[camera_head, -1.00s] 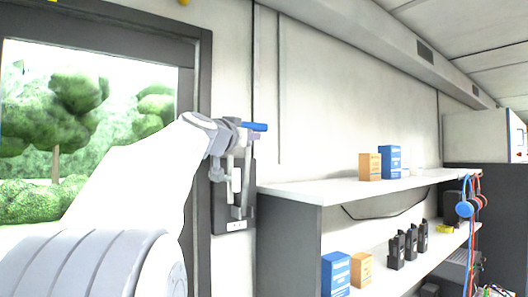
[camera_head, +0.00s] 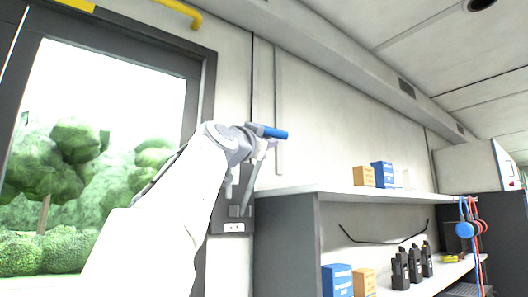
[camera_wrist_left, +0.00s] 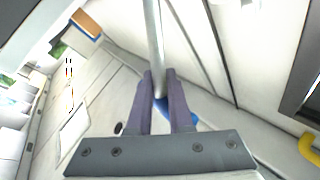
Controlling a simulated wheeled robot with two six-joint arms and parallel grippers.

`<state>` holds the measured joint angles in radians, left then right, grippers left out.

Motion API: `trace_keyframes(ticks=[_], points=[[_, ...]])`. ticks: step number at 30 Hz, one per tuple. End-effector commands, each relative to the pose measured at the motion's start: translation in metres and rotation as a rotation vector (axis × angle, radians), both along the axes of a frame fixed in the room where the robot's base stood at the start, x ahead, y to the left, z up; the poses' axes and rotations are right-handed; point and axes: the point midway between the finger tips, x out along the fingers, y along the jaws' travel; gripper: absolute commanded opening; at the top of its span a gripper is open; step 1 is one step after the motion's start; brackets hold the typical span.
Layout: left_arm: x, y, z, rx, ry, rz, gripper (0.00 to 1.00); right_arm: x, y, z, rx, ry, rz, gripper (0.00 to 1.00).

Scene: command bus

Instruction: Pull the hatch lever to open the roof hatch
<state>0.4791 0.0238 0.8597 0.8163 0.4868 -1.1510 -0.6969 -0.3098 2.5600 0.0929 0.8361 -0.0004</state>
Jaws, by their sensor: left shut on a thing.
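The hatch lever is a grey metal rod with a blue grip (camera_head: 272,132), set on a dark wall plate (camera_head: 234,226) beside the window frame. My left gripper (camera_head: 260,142) is shut on the lever at its upper end, by the blue grip. In the left wrist view the purple-grey fingers (camera_wrist_left: 160,84) close around the metal rod (camera_wrist_left: 154,35), and part of the blue grip shows behind them. The lever leans to the right at its top. The gripper hides part of the rod. No roof hatch is recognisable. My right gripper is not in view.
A white shelf (camera_head: 340,195) with boxes stands right of the lever, and black radios (camera_head: 407,265) stand on its lower level. A yellow rail (camera_head: 180,12) is above the window. Wall space above the shelf is free.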

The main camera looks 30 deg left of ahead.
Motion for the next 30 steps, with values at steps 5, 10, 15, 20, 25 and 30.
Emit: trace_keyframes(ticks=[5,10,15,20,25,30], points=[[-0.0004,-0.0016,-0.0017,0.011,-0.004,0.000,0.00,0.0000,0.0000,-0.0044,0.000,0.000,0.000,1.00],[-0.0004,-0.0017,-0.0012,0.012,-0.005,0.000,0.00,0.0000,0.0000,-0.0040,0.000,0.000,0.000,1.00],[-0.0004,-0.0015,-0.0011,0.011,-0.005,0.000,0.22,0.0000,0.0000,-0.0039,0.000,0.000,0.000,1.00],[-0.0004,-0.0015,-0.0012,0.011,-0.005,0.000,0.48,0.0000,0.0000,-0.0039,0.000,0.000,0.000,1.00],[-0.0004,-0.0015,-0.0013,0.011,-0.004,0.000,0.48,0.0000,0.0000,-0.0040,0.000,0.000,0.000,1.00],[-0.0092,-0.0021,-0.0059,0.012,-0.007,0.002,0.48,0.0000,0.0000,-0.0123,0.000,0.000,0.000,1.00]])
